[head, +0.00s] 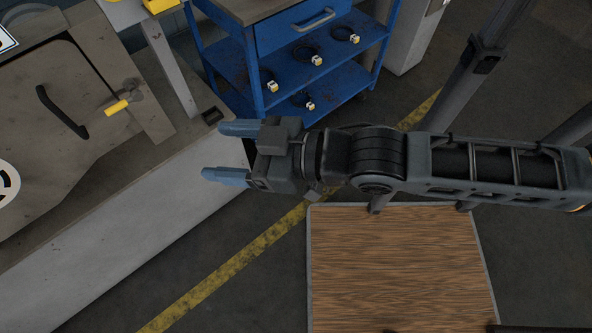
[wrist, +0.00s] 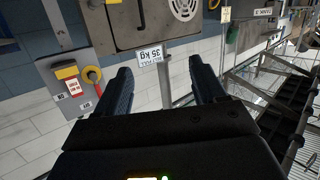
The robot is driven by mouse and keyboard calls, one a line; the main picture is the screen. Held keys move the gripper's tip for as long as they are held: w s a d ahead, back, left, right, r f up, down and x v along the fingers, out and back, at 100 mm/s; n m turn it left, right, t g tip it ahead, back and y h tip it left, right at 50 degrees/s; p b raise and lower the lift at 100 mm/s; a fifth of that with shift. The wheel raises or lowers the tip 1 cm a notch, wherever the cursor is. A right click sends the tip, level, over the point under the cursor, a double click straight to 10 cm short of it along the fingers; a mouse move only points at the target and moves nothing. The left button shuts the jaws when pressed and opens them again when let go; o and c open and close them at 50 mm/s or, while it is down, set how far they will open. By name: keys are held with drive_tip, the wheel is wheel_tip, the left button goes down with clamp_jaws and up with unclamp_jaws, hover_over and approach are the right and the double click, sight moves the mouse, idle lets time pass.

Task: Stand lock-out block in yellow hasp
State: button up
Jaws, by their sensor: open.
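My gripper (head: 230,152) is open and empty, held over the floor between the grey machine and the blue cart. It also shows in the wrist view (wrist: 160,72), its two fingers apart with nothing between them. In the wrist view a grey panel at the left carries a yellow part (wrist: 66,72) with a red-and-white tag (wrist: 75,88) and a yellow ring-shaped piece (wrist: 93,75) beside it. I cannot tell for sure which of these is the yellow hasp. I cannot clearly pick out the lock-out block. A yellow piece (head: 160,4) is cut off at the head view's top edge.
The grey machine (head: 150,195) with a yellow-handled latch (head: 120,105) fills the left. A blue cart (head: 262,120) holds several small yellow-and-white items and dark rings. A wood-patterned board (head: 400,265) lies below my arm. The floor with the yellow line (head: 235,262) is clear.

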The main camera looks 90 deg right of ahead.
drive_tip(key=s+a+n+y, duration=0.1)
drive_tip(key=s+a+y, duration=0.2)
drive_tip(key=s, duration=0.6)
drive_tip(key=a, duration=0.2)
drive_tip(key=shift+s+a+r+n+g, duration=0.25)
drive_tip(key=shift+s+a+n+g, duration=0.05)
drive_tip(key=shift+s+g, duration=0.1)
